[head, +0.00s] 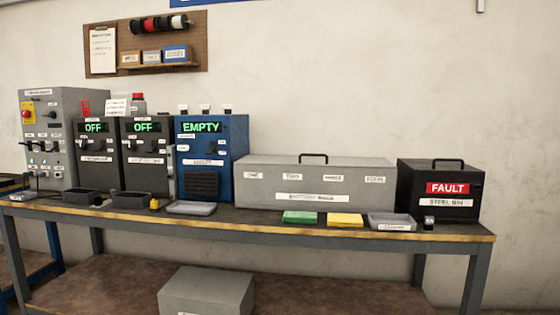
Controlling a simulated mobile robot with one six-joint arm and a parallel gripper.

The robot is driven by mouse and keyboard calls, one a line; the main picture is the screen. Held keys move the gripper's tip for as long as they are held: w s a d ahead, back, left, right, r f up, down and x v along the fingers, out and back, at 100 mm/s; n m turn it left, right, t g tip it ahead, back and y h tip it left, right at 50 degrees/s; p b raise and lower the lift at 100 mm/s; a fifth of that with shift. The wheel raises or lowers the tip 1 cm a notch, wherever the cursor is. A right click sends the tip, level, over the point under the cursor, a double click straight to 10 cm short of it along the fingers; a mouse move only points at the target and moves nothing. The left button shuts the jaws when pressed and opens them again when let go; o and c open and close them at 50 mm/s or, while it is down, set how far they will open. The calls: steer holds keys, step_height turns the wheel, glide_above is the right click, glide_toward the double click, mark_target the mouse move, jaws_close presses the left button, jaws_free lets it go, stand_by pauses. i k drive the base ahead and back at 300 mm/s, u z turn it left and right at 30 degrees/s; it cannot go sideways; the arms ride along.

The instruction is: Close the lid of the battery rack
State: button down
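The long grey box (314,183) on the bench looks like the battery rack. Its front carries several small labels in a row and a longer label too small to read for sure. A flat grey top with a black handle (313,157) covers it and looks level, as if closed; I see no raised lid and no gap. The inside is hidden. My gripper is not in view.
A black box (440,190) marked FAULT stands right of the rack. A blue unit (211,158) reading EMPTY and two dark units reading OFF stand left. Green (300,217) and yellow (345,220) pads and a grey tray (391,222) lie along the bench's front edge (250,223).

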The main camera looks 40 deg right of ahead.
mark_target(303, 159)
steer(key=i, duration=0.9)
steer(key=u, duration=0.05)
